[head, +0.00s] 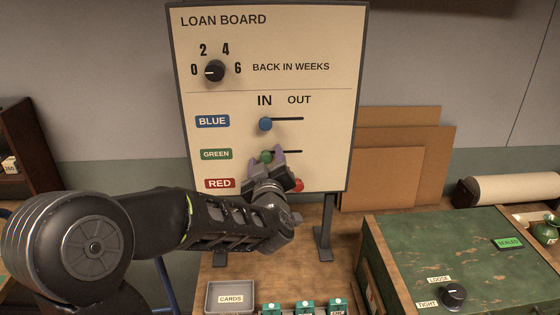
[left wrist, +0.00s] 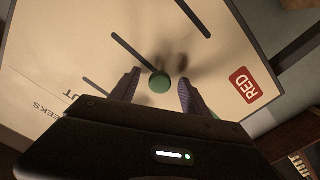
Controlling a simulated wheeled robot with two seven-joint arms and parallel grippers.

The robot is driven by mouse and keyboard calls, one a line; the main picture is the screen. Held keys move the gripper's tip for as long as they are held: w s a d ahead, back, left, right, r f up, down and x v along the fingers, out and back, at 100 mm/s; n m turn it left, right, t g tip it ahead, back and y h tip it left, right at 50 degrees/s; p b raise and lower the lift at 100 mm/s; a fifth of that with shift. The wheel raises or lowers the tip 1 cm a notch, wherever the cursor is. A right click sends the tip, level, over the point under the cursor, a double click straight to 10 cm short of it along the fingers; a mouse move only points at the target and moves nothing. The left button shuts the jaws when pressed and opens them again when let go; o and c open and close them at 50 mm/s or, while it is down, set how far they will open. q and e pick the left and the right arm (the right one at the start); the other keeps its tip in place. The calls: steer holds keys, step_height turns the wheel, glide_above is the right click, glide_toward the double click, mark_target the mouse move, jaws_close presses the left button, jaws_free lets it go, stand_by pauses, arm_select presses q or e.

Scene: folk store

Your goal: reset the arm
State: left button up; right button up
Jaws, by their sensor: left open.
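My left gripper (head: 266,162) is at the loan board (head: 330,30), in front of the green slider knob (head: 266,156). In the left wrist view the two fingers (left wrist: 158,90) are apart, with the round green knob (left wrist: 159,82) between and just beyond their tips. I cannot tell whether they touch it. The green knob is at the IN end of its slot. The blue knob (head: 265,124) is also at the IN end. The red knob (head: 298,185) shows partly behind my gripper, toward the OUT side. My right gripper is not in view.
A card tray (head: 209,297) and several green items (head: 305,306) are on the wooden table below the board. A green chest (head: 400,250) with a black dial (head: 453,294) stands at the right. Brown panels (head: 385,178) lean on the wall behind.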

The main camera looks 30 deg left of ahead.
arm_select(q)
steer(key=c, duration=0.9)
steer(key=shift+w+d, duration=0.1)
steer(key=shift+d, duration=0.05)
steer(key=shift+w+d, duration=1.15)
steer(key=shift+d, duration=0.35)
steer(key=shift+w+d, duration=1.15)
steer(key=shift+d, duration=0.3)
steer(key=o, duration=1.1)
steer(key=shift+c, duration=0.2)
steer(key=shift+s+d, duration=0.1)
glide_toward(297, 151)
steer(key=v, duration=0.2)
steer(key=shift+s+d+b, duration=0.25)
steer(key=shift+b, duration=0.05)
